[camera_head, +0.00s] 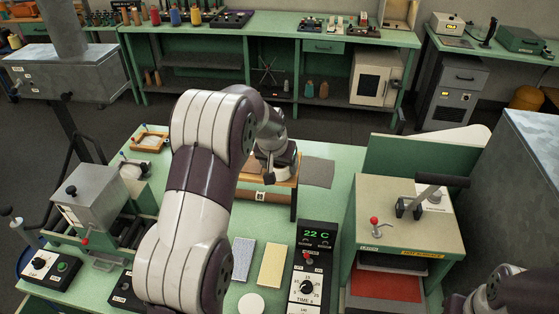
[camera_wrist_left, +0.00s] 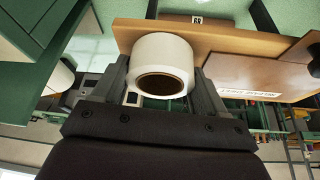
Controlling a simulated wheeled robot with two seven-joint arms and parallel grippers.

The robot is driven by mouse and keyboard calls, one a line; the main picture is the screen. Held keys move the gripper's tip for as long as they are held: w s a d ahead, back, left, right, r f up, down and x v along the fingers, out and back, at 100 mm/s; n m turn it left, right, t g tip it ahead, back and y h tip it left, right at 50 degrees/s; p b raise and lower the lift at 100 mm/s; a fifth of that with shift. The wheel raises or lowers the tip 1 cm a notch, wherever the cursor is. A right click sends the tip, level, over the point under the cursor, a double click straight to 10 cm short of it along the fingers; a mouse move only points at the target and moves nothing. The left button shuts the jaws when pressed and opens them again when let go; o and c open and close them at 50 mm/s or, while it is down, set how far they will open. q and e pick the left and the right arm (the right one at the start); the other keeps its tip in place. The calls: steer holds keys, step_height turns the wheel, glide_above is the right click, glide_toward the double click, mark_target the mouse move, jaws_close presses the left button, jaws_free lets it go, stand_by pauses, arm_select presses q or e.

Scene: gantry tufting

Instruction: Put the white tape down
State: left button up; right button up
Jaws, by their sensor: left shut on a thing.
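The white tape (camera_wrist_left: 163,55) is a white roll with a brown core. In the left wrist view it sits between the two fingers of my left gripper (camera_wrist_left: 163,82), which is shut on it. The roll is close to a wooden board or stand (camera_wrist_left: 225,38); I cannot tell whether they touch. In the head view my left gripper (camera_head: 273,172) is over the wooden stand (camera_head: 262,195) on the green table, and the tape is hidden there. Part of my right arm shows at the lower right, but its gripper is out of view.
A grey mat (camera_head: 317,172) lies right of the stand. A control box reading 22 C (camera_head: 316,240), a yellow pad (camera_head: 271,265) and a grey pad (camera_head: 242,258) lie in front. A lever press (camera_head: 410,215) stands right, and a metal machine (camera_head: 98,200) left.

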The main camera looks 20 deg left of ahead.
arm_select(q)
steer(key=shift+w+f, duration=0.15)
steer(key=o, duration=1.1)
steer(key=shift+c, duration=0.2)
steer(key=shift+r, duration=0.45)
steer(key=a+b+v, duration=0.1)
steer(key=b+v, duration=0.2)
steer(key=v, duration=0.8)
steer(key=s+d+f+g, duration=0.1)
steer(key=s+d+f, duration=0.4)
steer(key=s, duration=0.6)
steer(key=s+d+f+m+g, duration=0.1)
steer(key=s+d+f+g, duration=0.1)
steer(key=s+d+f, duration=0.3)
steer(key=s+f, duration=0.4)
steer(key=s, duration=0.2)
steer(key=shift+s+f+m+h, duration=0.2)
steer(key=shift+f+m+h, duration=0.1)
steer(key=shift+f, duration=0.1)
